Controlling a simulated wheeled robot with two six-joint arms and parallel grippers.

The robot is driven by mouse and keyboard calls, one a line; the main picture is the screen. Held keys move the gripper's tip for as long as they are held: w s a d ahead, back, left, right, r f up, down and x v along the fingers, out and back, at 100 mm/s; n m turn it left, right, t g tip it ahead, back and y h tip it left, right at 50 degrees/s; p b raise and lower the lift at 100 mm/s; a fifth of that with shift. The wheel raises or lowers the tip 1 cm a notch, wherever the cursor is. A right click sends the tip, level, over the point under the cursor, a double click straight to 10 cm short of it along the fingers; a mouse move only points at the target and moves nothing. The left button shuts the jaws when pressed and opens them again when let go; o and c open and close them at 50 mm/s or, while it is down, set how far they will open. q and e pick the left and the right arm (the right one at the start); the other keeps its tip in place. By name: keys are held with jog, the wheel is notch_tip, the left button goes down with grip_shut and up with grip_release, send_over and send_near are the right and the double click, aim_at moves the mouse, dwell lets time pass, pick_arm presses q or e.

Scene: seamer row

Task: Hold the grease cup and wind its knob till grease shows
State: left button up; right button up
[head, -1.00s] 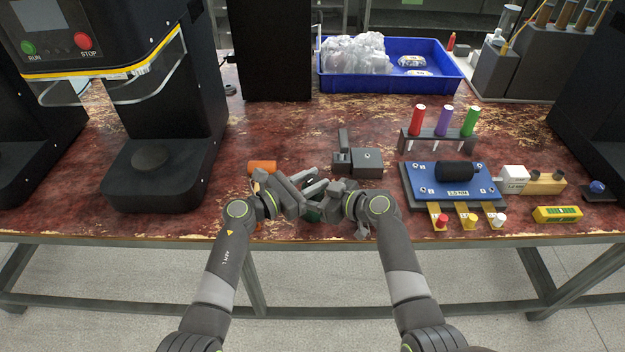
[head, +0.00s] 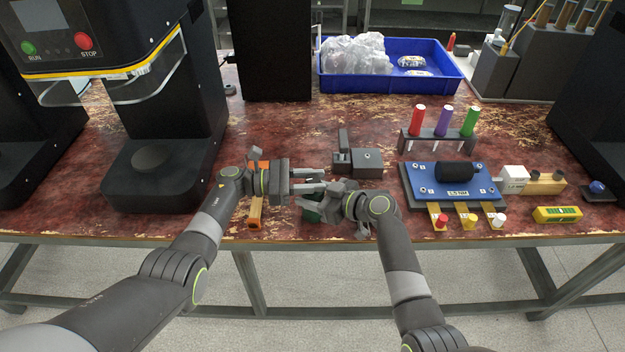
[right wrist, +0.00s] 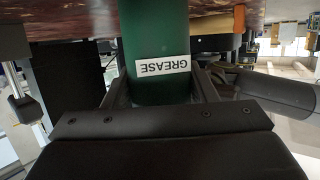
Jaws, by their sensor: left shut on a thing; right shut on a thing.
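The grease cup (right wrist: 150,28) is a dark green cylinder with a white GREASE label, upside down in the right wrist view. My right gripper (head: 312,202) is shut on it, one finger on each side. In the head view only a little green of the cup (head: 312,216) shows under the fingers, just above the table's front part. My left gripper (head: 322,180) reaches in from the left with its fingers level, right above the cup, and is shut on its knob. The knob is mostly hidden by the fingers. I cannot make out any grease.
A grey block fixture (head: 366,163) stands just behind the grippers. An orange piece (head: 255,213) lies partly under my left wrist. A blue plate fixture (head: 420,190) with a black roller is to the right. A blue tray (head: 350,86) with bagged items is behind.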

pick_arm(q)
jog(key=shift+f+m+g, duration=0.1)
jog(key=shift+m+g, duration=0.2)
jog(key=shift+g, duration=0.2)
jog(key=o, duration=0.7)
jog(key=shift+a, duration=0.1)
jog(key=a, duration=0.7)
jog(key=shift+a, duration=0.25)
